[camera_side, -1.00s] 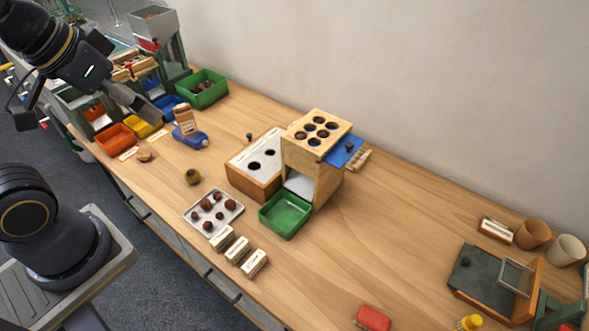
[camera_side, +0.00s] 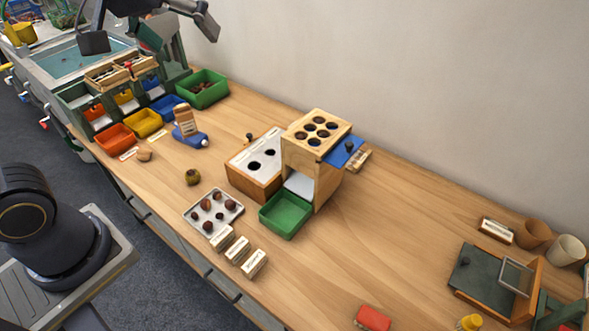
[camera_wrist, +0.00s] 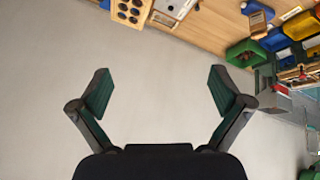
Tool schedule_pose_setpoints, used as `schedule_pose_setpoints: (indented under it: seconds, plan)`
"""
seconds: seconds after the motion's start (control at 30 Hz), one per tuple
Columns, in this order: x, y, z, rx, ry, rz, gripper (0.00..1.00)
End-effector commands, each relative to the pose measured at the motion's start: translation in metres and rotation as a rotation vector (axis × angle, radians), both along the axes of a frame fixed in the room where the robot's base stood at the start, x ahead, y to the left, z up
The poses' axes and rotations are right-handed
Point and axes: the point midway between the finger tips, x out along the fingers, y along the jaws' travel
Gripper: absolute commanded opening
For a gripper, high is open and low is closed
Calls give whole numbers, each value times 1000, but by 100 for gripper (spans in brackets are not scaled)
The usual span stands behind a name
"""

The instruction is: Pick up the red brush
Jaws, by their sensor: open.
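A red block-like object (camera_side: 373,318), which may be the red brush, lies on the table at the bottom edge of the side view. Its bristles cannot be made out. My gripper (camera_wrist: 161,88) is open and empty, its two fingers spread wide against the plain wall in the wrist view. In the side view my gripper (camera_side: 150,34) is high at the upper left, far from the red object. The red object is not in the wrist view.
A wooden stand with holes (camera_side: 320,128), a green tray (camera_side: 285,222) and a chestnut tray (camera_side: 226,219) occupy the middle. Coloured bins (camera_side: 115,137) and a green bin (camera_side: 203,90) stand left. A yellow-topped object (camera_side: 470,322) is beside the red one. The table's right-centre is clear.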

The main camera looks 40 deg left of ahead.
Motion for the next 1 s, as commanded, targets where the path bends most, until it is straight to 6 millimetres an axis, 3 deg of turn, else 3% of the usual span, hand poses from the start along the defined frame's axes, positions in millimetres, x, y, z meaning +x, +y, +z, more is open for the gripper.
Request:
schedule_pose_setpoints:
  seconds: [0.13, 0.23, 0.33, 0.43, 0.5, 0.6, 0.7, 0.8, 0.9, 1.0]
  plan:
    - [58, -56, -2, -56, 56, 8, 100]
    - [94, -112, -20, -87, 113, -2, 100]
    - [119, -179, -54, -104, 183, -26, 100]
    - [126, -249, -103, -103, 260, -64, 100]
    - [120, -296, -144, -85, 319, -105, 100]
    - [96, -352, -206, -42, 399, -177, 100]
    - [62, -387, -262, 12, 471, -252, 100]
    - [30, -401, -303, 65, 528, -299, 100]
    - [12, -405, -323, 95, 556, -325, 100]
    - [7, -408, -333, 101, 557, -335, 100]
